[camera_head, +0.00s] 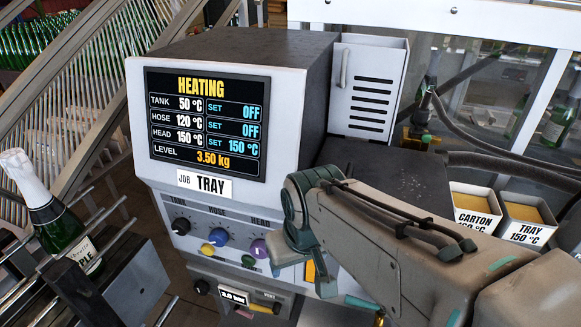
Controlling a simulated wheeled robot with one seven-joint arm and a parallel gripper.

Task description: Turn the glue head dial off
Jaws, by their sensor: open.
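The purple head dial (258,248) sits under the HEAD label on the glue unit's sloping front panel; its pointer angle is too small to read. The blue hose dial (218,236) and black tank dial (181,226) are to its left. The screen (207,124) reads HEAD 150 °C, SET 150 °C; TANK and HOSE show SET OFF. My gripper (297,262) is open, just right of the purple dial and in front of the panel. My wrist hides much of it, and I cannot tell if it touches the dial.
Small yellow (207,249) and green (248,261) knobs sit below the dials. A lower panel has a black knob (202,287) and a small display (233,297). Bins labelled CARTON (474,221) and TRAY (526,234) stand at right.

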